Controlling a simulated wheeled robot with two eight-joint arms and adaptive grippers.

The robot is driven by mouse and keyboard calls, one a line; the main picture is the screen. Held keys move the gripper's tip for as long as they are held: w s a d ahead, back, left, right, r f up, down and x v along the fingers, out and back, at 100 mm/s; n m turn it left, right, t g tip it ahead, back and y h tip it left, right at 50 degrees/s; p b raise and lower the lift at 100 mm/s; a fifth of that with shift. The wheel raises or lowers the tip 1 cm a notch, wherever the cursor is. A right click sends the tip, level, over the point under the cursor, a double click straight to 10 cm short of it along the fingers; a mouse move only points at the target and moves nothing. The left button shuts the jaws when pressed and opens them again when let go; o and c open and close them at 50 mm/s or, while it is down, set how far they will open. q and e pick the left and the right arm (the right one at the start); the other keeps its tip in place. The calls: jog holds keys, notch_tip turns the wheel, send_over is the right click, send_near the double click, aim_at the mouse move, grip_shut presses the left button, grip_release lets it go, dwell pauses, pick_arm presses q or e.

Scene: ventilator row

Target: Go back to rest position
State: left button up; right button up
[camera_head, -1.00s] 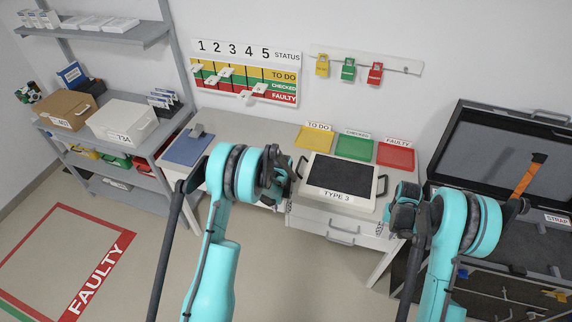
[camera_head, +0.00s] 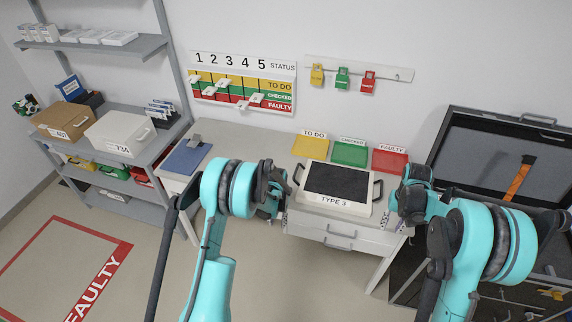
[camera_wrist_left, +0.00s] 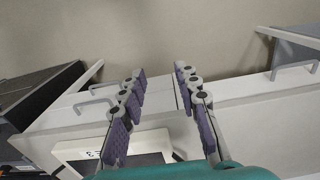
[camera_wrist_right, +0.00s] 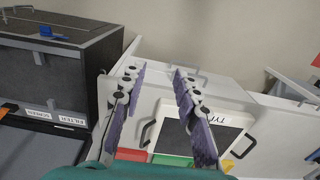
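My left gripper (camera_head: 272,200) is beside the left end of the TYPE 3 device (camera_head: 337,185) in the head view. In the left wrist view its fingers (camera_wrist_left: 160,76) are spread with nothing between them. My right gripper (camera_head: 408,198) is at the right of the device. In the right wrist view its fingers (camera_wrist_right: 158,74) are apart and empty. The device, a white case with a dark panel and two side handles, sits flat on the white desk (camera_head: 232,140). The device also shows in the right wrist view (camera_wrist_right: 200,133).
Yellow (camera_head: 311,147), green (camera_head: 349,154) and red (camera_head: 389,161) trays lie behind the device. An open black case (camera_head: 490,160) stands at the right. Grey shelves (camera_head: 120,150) with boxes stand at the left. The floor at lower left is clear.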

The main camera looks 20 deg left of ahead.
jog(key=shift+r, duration=0.25)
